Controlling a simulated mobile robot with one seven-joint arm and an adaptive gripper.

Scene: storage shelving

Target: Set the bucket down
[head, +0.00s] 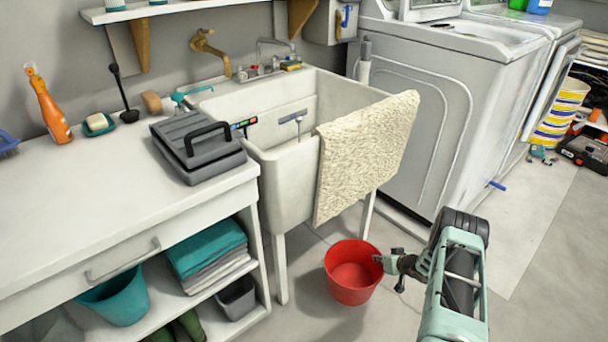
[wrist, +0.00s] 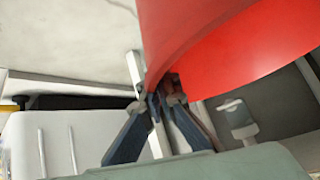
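The red bucket (head: 352,284) is upright in the head view, over the floor in front of the sink's right leg. I cannot tell for sure whether its base touches the floor. My gripper (head: 384,260) reaches it from the right, at its rim. In the wrist view the bucket (wrist: 225,45) fills the upper right. There the two fingers of my gripper (wrist: 163,98) come together on the bucket's edge and look shut on it. The fingertips are partly hidden by the bucket wall.
A white utility sink (head: 285,185) with a cream towel (head: 365,155) hanging over its edge stands just behind. A counter with open shelves (head: 210,300) is on the left, a washing machine (head: 440,120) behind right. Floor (head: 545,260) at the right is clear.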

